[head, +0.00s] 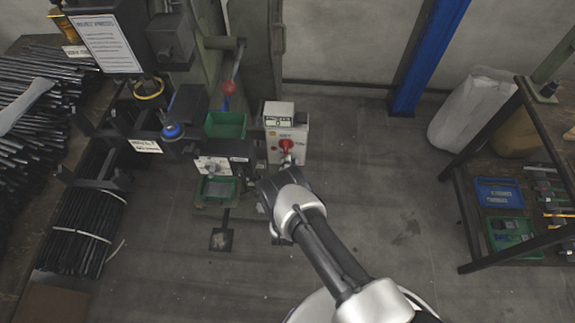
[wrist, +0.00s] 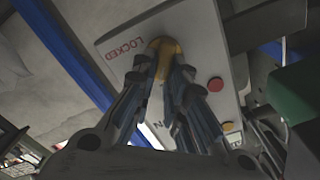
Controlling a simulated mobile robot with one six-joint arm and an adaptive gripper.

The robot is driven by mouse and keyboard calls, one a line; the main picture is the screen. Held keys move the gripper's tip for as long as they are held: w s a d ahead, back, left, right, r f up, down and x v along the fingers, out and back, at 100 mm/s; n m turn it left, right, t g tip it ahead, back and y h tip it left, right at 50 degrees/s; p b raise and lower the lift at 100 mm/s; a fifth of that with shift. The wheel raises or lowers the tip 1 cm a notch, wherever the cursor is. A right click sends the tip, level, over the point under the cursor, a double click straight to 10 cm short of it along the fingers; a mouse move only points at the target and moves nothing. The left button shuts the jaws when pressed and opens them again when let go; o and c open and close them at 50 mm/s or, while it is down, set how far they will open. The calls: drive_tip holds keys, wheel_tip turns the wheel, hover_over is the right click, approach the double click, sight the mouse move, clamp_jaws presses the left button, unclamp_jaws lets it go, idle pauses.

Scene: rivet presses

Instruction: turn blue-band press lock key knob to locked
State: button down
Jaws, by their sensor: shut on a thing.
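The key knob (wrist: 167,52) is yellow in the wrist view and sits on the pale face of a control box (wrist: 120,47). My gripper (wrist: 164,70) is shut on it, with one finger on each side. The word LOCKED, seen upside down, is printed left of the knob. The fingers hide part of the knob and the lettering below it, so I cannot tell which mark it points at. In the head view, the control box (head: 272,112) stands right of the press with a blue band (head: 172,131). My gripper (head: 287,163) reaches its front, just below a red round part (head: 286,144).
A red button (wrist: 215,84) is on the box face, right of my fingers. Green bins (head: 225,125) and a red-ended lever (head: 230,88) are left of the box. Black rods (head: 80,232) lie at the far left. A shelf (head: 485,268) stands right. Floor between is clear.

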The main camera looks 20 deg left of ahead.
drive_tip(key=shift+d+f+m, duration=0.1)
drive_tip(key=shift+f+m, duration=0.15)
drive_tip(key=shift+m, duration=1.45)
drive_tip(key=shift+d+f+m, duration=0.1)
drive_tip(key=shift+f+m, duration=0.15)
drive_tip(key=shift+m, duration=1.45)
drive_tip(key=shift+d+f+m, duration=0.1)
drive_tip(key=shift+f+m, duration=0.15)
drive_tip(key=shift+m, duration=1.45)
drive_tip(key=c, duration=1.6)
unclamp_jaws()
drive_tip(key=v, duration=1.2)
